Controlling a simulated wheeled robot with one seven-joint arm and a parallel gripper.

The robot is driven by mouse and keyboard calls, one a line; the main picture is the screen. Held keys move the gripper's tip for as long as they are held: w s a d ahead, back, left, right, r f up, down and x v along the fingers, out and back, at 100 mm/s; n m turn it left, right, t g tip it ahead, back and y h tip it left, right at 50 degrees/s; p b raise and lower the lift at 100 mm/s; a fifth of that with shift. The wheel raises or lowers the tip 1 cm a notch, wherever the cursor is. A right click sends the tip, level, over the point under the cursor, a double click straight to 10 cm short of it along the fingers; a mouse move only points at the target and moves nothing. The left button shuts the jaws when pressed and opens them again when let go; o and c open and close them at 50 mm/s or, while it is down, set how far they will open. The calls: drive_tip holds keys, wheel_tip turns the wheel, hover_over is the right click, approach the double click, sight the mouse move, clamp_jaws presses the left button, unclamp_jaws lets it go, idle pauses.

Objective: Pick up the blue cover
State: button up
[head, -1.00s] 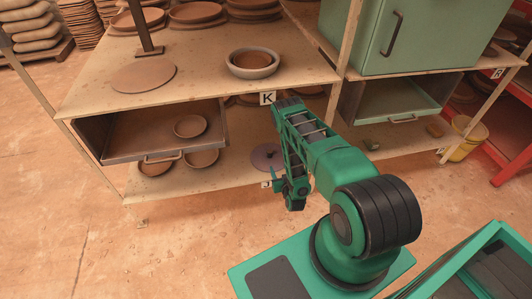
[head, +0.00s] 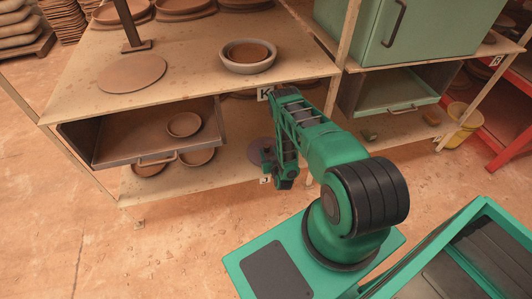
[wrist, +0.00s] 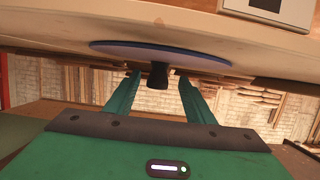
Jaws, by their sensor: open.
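The blue cover (head: 256,147) is a flat round disc on the lower shelf below the K label, partly hidden by my gripper. In the wrist view the scene appears upside down. There the blue cover (wrist: 112,47) lies along the shelf surface with a short black knob (wrist: 158,76) at its middle. My gripper (wrist: 159,77) is open, with one green finger on each side of the knob. In the wrist view there are gaps between the fingers and the knob. In the head view my gripper (head: 272,165) is at the shelf's front, beside the cover.
The upper shelf (head: 203,88) is over the cover. A pulled-out drawer (head: 135,150) holding a round dish stands to the left. More dishes (head: 195,157) sit on the lower shelf. A shelf post (head: 333,90) and a green tray (head: 400,92) are to the right.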

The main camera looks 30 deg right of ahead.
sight(268, 150)
drive_tip(key=shift+x, duration=2.15)
drive_tip(key=shift+d, duration=0.15)
clamp_jaws()
drive_tip(key=shift+r, duration=0.1)
